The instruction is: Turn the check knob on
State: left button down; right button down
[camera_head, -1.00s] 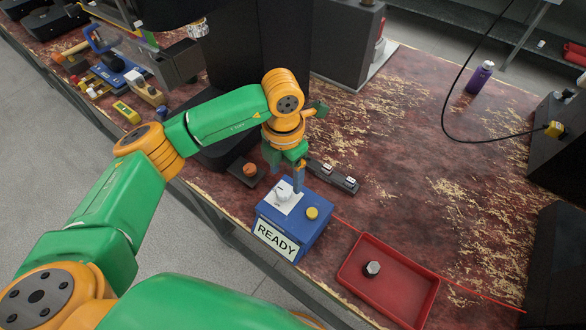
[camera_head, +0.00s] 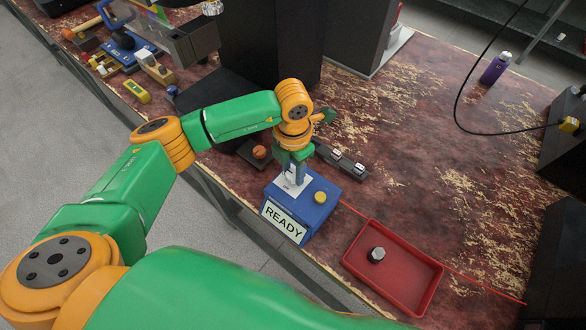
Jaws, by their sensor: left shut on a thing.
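A blue box (camera_head: 318,218) with a READY label (camera_head: 284,221) stands near the table's front edge. Its top carries a yellow button (camera_head: 320,197) on the right and a white plate (camera_head: 287,188) on the left. My left gripper (camera_head: 296,178) points down at the white plate and is shut on the check knob there. The fingers hide most of the knob, so its turn angle cannot be read. My right gripper is not in view.
A red tray (camera_head: 412,301) holding a hex nut (camera_head: 376,255) lies right of the box. A dark block with an orange-red button (camera_head: 259,152) and a dark strip with white switches (camera_head: 347,163) sit behind it. A purple bottle (camera_head: 494,68) stands far right.

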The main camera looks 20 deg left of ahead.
aim_at(293, 174)
pick_arm(q)
jog(key=shift+c, duration=2.1)
grip_release()
notch_tip(293, 174, up, 7)
jog(key=shift+r+b, duration=0.1)
jog(key=shift+b, duration=0.5)
